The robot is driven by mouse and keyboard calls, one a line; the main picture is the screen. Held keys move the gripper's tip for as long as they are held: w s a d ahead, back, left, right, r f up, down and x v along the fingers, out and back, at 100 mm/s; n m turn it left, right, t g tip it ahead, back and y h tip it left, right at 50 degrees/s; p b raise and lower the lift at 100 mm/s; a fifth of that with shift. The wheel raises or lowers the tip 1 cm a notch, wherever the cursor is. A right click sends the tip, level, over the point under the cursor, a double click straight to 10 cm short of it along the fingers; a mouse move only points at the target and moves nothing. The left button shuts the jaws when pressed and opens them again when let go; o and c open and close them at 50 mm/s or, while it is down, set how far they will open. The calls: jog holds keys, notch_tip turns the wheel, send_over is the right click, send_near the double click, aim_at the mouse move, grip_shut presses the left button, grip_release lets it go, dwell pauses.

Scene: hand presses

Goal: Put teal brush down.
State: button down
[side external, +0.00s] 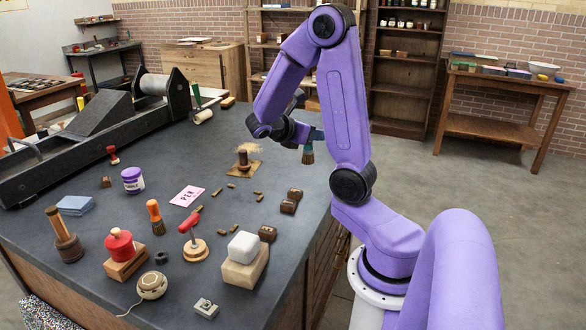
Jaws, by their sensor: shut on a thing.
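The teal brush (308,153) hangs with its dark bristles down near the far right edge of the dark table. Its teal part shows just above the bristles. My gripper (302,133) is shut on the teal brush, and the arm partly hides the grip. The brush appears to be held above the tabletop, though its exact height is hard to tell. The dark worktable (215,165) lies below and to the left.
A dark stamp on a tan sheet (243,160) stands left of the brush. An orange brush (155,216), a purple-labelled jar (132,180), a pink card (187,196) and several small blocks (290,201) lie nearer. A long press (90,130) fills the left side. The far middle is mostly bare.

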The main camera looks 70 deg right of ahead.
jog(key=shift+w+d+f, duration=1.5)
jog(key=shift+d+f, duration=0.05)
jog(key=shift+f, duration=0.55)
jog(key=shift+w+d+f, duration=1.5)
jog(key=shift+d+f, duration=0.1)
jog(key=shift+f, duration=0.5)
jog(key=shift+w+d+f, duration=1.5)
jog(key=shift+d+f, duration=0.05)
jog(key=shift+f, duration=0.55)
jog(key=shift+f, duration=0.1)
jog(key=c, duration=0.8)
grip_release()
jog(key=shift+c, duration=0.2)
